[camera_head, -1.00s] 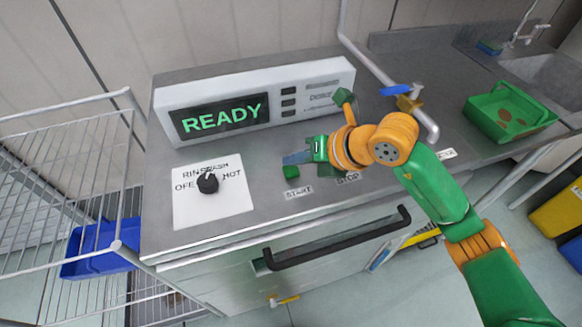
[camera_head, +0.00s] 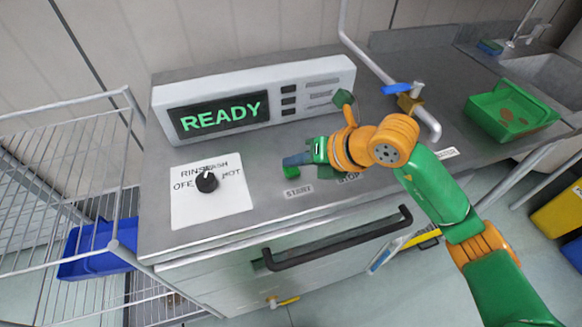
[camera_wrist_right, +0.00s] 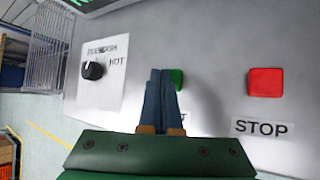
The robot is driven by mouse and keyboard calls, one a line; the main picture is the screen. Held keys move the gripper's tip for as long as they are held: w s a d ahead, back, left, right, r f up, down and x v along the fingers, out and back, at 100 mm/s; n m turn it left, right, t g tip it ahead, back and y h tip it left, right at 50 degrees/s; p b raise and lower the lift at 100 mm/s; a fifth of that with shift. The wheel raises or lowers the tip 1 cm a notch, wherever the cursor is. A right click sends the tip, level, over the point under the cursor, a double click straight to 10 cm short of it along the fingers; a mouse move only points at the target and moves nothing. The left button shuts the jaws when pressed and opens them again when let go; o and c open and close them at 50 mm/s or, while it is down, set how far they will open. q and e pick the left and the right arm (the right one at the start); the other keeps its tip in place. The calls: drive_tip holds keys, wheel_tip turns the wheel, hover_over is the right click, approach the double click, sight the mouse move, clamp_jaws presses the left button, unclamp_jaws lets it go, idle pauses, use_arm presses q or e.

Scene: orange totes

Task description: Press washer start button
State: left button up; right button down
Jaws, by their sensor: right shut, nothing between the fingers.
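The green start button (camera_head: 291,173) sits on the washer's grey top, just above the START label (camera_head: 298,191). My right gripper (camera_head: 285,161) is shut and empty, with its blue-grey fingertips over or right at the button. In the right wrist view the closed fingers (camera_wrist_right: 158,85) partly cover the green button (camera_wrist_right: 177,78); I cannot tell whether they touch it. The red stop button (camera_wrist_right: 265,82) with its STOP label (camera_wrist_right: 261,127) is to the right. The display (camera_head: 220,116) reads READY. My left gripper is not in view.
A black dial (camera_head: 206,182) sits on a white plate left of the button. A black handle (camera_head: 335,241) runs along the washer front. A wire rack (camera_head: 60,165) stands at left. A blue-handled tap (camera_head: 405,92) and green tote (camera_head: 508,112) are at right.

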sight(295, 172)
drive_tip(key=shift+f+b, duration=0.5)
idle(0.4)
drive_tip(key=shift+r, duration=0.1)
drive_tip(key=shift+r+p, duration=0.7)
drive_tip(key=shift+r, duration=0.1)
drive_tip(key=shift+r, duration=0.1)
wheel_tip(295, 172, up, 5)
drive_tip(key=p, duration=0.4)
idle(0.7)
